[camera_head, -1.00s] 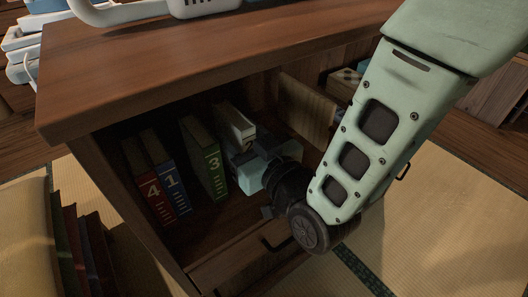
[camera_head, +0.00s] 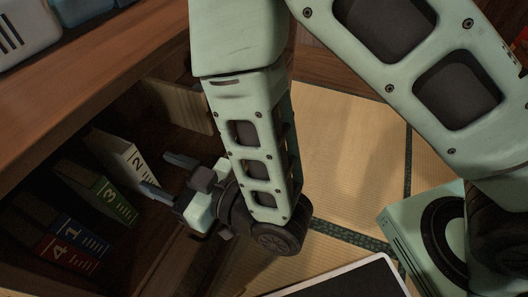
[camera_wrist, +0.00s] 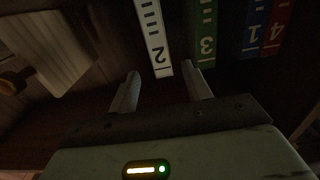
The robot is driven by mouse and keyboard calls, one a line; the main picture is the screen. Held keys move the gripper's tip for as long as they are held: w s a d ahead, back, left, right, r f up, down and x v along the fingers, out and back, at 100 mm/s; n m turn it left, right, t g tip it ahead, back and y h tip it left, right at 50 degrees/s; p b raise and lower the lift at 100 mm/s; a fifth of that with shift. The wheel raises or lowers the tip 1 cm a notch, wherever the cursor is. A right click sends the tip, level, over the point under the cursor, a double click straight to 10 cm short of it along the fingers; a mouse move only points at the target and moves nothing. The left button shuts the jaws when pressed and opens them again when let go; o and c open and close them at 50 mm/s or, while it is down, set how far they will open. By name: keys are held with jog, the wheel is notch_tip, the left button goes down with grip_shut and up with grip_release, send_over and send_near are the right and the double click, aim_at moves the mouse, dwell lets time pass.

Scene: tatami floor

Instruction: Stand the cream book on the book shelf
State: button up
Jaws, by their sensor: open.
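The cream book (camera_head: 125,155), with a 2 on its spine, stands upright in the book shelf (camera_head: 60,165), spine facing out. It also shows in the wrist view (camera_wrist: 152,35), with a gap between it and the green book. My gripper (camera_head: 168,176) is open and empty in front of the spine. In the wrist view its two fingers (camera_wrist: 162,77) are spread to either side of the spine's near end. I see no finger closed on the book. Its far side and back are hidden in the dark shelf.
A green book (camera_head: 105,197) marked 3 stands beside it, then a blue book (camera_head: 80,235) marked 1 and a red book (camera_head: 65,255) marked 4. A wooden panel (camera_head: 180,105) stands on the other side. The tatami (camera_head: 345,150) beyond my arm is clear.

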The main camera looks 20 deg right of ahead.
jog(key=s+d+r+m+g+h, duration=0.1)
jog(key=s+d+g+h, duration=0.3)
jog(key=d, duration=0.6)
jog(key=s+d+r+m+g+h, duration=0.1)
jog(key=s+d+r+g+h, duration=0.3)
jog(key=d+g+h, duration=0.3)
jog(key=d+h, duration=0.2)
jog(key=d, duration=0.1)
jog(key=shift+s+d+r+g, duration=0.15)
jog(key=shift+d+r+g, duration=0.15)
jog(key=shift+d+r, duration=0.05)
jog(key=shift+r, duration=0.1)
notch_tip(320, 180, up, 30)
jog(key=p, duration=3)
jog(key=shift+r, duration=0.15)
